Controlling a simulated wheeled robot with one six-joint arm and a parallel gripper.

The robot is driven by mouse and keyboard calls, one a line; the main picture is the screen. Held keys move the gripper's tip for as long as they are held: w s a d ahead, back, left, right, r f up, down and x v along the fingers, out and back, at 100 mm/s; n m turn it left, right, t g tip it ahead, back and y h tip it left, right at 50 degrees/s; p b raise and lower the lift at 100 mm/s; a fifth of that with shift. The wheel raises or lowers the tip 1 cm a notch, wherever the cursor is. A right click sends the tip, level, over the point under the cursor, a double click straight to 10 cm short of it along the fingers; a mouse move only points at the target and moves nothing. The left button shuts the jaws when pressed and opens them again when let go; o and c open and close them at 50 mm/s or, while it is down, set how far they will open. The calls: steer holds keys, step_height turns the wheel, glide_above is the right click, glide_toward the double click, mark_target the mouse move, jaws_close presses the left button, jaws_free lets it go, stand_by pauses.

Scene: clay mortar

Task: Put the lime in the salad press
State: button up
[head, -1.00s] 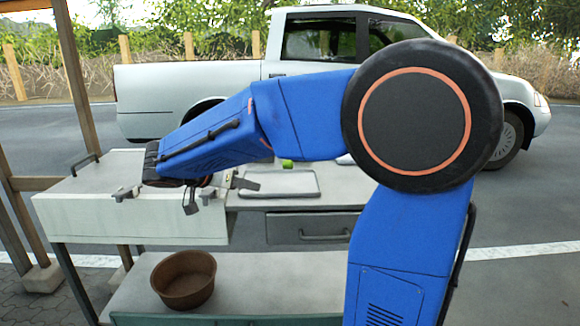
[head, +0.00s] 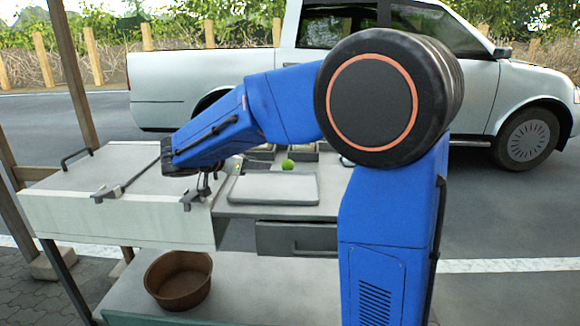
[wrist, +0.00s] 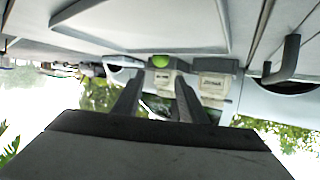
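The green lime (head: 288,164) lies at the back of the counter, just behind the grey tray. It also shows in the wrist view (wrist: 160,61), beyond my fingertips and in line with the gap between them. My gripper (wrist: 158,88) is open, with nothing between its two fingers. In the head view it is mostly hidden by my blue arm, left of the lime and apart from it. A brown clay bowl (head: 178,281), which looks like the mortar or salad press, stands upright on the lower shelf, its inside dark.
The flat grey tray (head: 273,188) is bare. Small boxes (wrist: 213,84) stand at the counter's back edge near the lime. A pale lidded box (head: 120,210) with handles fills the left side. A grey drawer (head: 297,239) is below the tray. The shelf right of the bowl is clear.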

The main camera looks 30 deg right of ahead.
glide_toward(285, 164)
steer(key=x, duration=0.5)
steer(key=shift+a+f, duration=0.1)
steer(key=shift+f, duration=0.05)
steer(key=shift+x, duration=2.6)
steer(key=c, duration=0.8)
step_height(285, 164, up, 10)
steer(key=shift+r, duration=0.2)
